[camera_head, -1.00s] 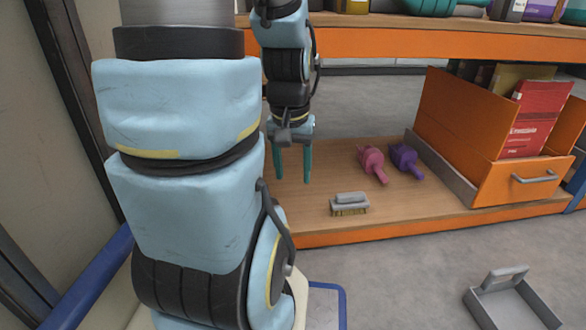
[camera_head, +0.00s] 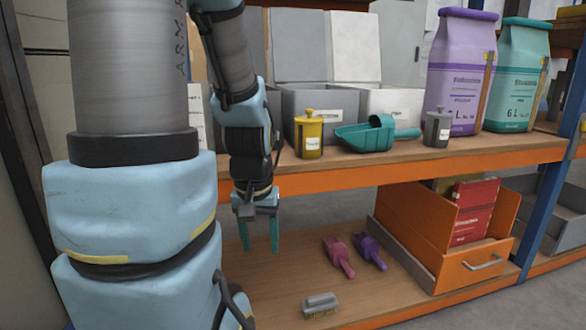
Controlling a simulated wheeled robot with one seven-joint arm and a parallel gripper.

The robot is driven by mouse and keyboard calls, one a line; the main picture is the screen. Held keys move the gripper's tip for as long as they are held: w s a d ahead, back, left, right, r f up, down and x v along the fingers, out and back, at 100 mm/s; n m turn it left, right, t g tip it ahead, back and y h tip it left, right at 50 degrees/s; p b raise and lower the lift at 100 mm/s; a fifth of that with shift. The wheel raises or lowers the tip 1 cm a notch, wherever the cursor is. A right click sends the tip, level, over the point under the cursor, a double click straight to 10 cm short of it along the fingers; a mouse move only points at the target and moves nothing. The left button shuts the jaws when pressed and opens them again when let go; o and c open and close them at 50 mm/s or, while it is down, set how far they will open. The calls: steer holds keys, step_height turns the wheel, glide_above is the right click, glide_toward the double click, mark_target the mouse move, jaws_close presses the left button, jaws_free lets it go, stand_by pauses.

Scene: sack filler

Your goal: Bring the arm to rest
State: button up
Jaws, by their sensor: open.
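My gripper (camera_head: 260,236) points down at the end of my arm, with its two teal fingers apart and nothing between them. It is in front of the upper shelf's edge and above the left part of the lower shelf (camera_head: 270,285). A pink scoop (camera_head: 339,256) and a purple scoop (camera_head: 370,250) lie further right on the same shelf. The gripper touches none of them.
The upper shelf (camera_head: 440,158) holds a yellow canister (camera_head: 309,135), a teal scoop (camera_head: 370,135), a grey canister (camera_head: 437,130), a purple sack (camera_head: 460,75) and a teal sack (camera_head: 517,75). An orange drawer bin (camera_head: 470,265) with a red packet (camera_head: 473,212) stands at the lower right.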

step_height(320, 180, up, 34)
steer(key=p, duration=3.1)
steer(key=shift+r+p, duration=0.15)
steer(key=shift+p, duration=0.25)
